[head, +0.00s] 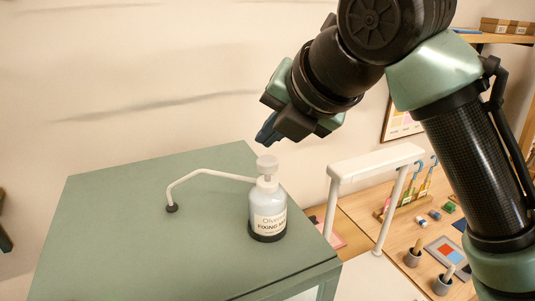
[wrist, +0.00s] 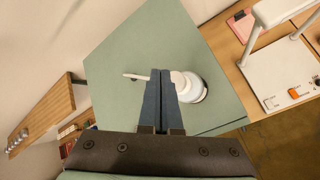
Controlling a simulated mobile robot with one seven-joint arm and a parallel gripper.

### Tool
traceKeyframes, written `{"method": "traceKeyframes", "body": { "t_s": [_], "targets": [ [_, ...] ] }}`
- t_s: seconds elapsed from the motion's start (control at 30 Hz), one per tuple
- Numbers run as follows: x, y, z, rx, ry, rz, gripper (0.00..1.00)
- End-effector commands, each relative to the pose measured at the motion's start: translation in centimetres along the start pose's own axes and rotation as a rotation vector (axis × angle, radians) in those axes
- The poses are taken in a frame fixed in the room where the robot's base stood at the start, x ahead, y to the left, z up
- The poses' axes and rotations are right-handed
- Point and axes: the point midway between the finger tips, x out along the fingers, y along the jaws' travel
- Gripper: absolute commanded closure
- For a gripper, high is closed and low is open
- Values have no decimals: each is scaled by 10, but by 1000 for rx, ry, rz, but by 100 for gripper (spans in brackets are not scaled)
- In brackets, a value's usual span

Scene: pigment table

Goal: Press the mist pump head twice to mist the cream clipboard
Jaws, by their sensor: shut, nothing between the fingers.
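A white mist bottle (head: 267,212) with a label and a dark base stands upright on a green cabinet top (head: 130,240). Its round white pump head (head: 267,162) is up top, and a thin bent white tube (head: 205,172) runs left from it to a dark tip. My gripper (head: 267,136) is shut and empty, a little above the pump head and apart from it in the head view. In the wrist view the shut fingers (wrist: 160,78) lie just left of the pump head (wrist: 180,82) and partly cover it. I cannot make out a cream clipboard for certain.
A white stand (head: 378,160) rises beside the cabinet's right edge. Beyond it, a wooden table (head: 400,228) holds brushes, small blocks and two cups. A wooden rack (wrist: 45,115) shows at left in the wrist view. The cabinet top around the bottle is otherwise clear.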

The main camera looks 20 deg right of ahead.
Motion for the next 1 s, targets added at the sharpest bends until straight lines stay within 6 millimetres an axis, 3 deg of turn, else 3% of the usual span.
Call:
{"method": "traceKeyframes", "body": {
  "t_s": [0.4,1.0],
  "targets": [
    [-31,23,23,-1,-1,1,100],
    [-31,23,23,0,-1,0,100]
  ]
}}
